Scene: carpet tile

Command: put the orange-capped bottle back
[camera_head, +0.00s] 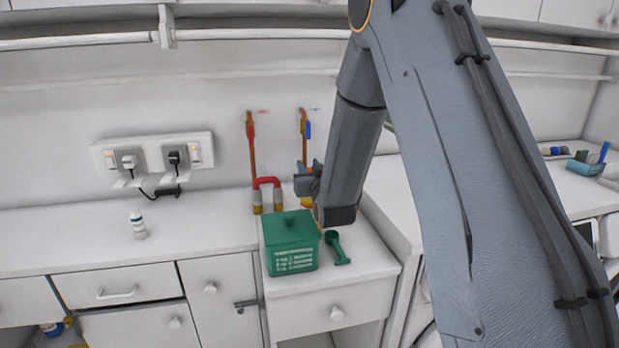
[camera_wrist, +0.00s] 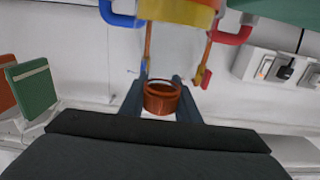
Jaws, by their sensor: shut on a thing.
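My gripper (camera_head: 306,182) is near the back wall, above the right part of the counter and behind the green box. In the wrist view its two dark fingers (camera_wrist: 160,84) are shut on a round orange-brown piece, which looks like the cap of the orange-capped bottle (camera_wrist: 160,99). The rest of the bottle is hidden there, and my arm hides it in the head view. I cannot tell whether the bottle touches the counter.
A green box (camera_head: 291,258) and a green scoop (camera_head: 336,247) stand close by. Pipes with a red handle (camera_head: 267,182) run up the wall beside my gripper. A small white bottle (camera_head: 137,225) stands on the left counter, with free room around it. Wall sockets (camera_head: 153,155) hold plugs.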

